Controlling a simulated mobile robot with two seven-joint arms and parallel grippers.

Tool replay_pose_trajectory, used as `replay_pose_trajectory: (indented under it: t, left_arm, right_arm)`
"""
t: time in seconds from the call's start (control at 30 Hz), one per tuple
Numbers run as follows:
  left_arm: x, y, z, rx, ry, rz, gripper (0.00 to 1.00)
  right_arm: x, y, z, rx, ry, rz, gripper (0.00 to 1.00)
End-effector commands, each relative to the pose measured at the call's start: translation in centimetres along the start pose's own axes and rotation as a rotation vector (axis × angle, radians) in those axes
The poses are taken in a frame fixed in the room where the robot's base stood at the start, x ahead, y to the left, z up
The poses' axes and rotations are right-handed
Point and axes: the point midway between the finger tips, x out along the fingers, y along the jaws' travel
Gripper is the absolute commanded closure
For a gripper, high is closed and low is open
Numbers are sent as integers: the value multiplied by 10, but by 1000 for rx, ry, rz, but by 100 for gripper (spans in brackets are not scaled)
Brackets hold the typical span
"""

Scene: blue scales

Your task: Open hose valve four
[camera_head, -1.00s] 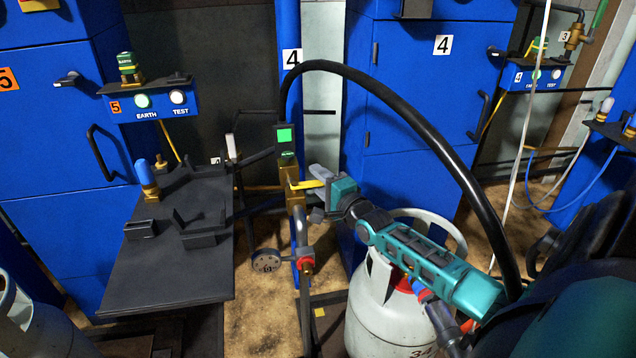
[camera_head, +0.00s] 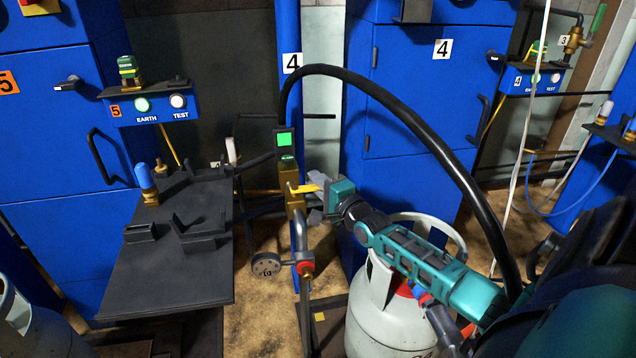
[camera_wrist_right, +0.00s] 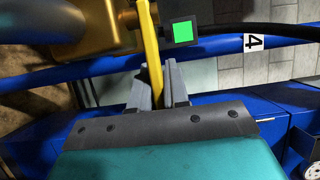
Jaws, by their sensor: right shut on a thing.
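The hose valve is a brass body (camera_head: 295,203) on the pipe beside the white "4" label (camera_head: 292,62), with a yellow lever (camera_head: 304,188) pointing right toward my gripper. A black hose (camera_head: 395,108) arches from a fitting with a bright green square (camera_head: 284,139) above it. My right gripper (camera_head: 319,187) reaches in from the right, its grey fingers at the lever. In the right wrist view the yellow lever (camera_wrist_right: 152,60) runs between the two fingers (camera_wrist_right: 158,90), which are shut on its end. The brass body (camera_wrist_right: 90,32) lies beyond. My left gripper is not in view.
A dark metal shelf (camera_head: 170,265) stands left of the valve. A white gas cylinder (camera_head: 380,318) stands under my right forearm. Blue cabinets stand behind on both sides. A round gauge-like disc (camera_head: 266,264) and pipe with a red fitting (camera_head: 304,268) are below.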

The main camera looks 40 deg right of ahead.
Motion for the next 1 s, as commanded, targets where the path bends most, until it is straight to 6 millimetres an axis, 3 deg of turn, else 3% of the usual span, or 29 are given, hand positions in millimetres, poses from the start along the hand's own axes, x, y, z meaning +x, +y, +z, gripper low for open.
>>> replay_pose_trajectory:
  t: [0.47, 1.0]
  left_arm:
    - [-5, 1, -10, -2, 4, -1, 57]
    - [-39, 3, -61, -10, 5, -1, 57]
  right_arm:
    - [-2, -2, 1, 4, 25, 1, 100]
    - [-17, -4, 7, 9, 289, 4, 100]
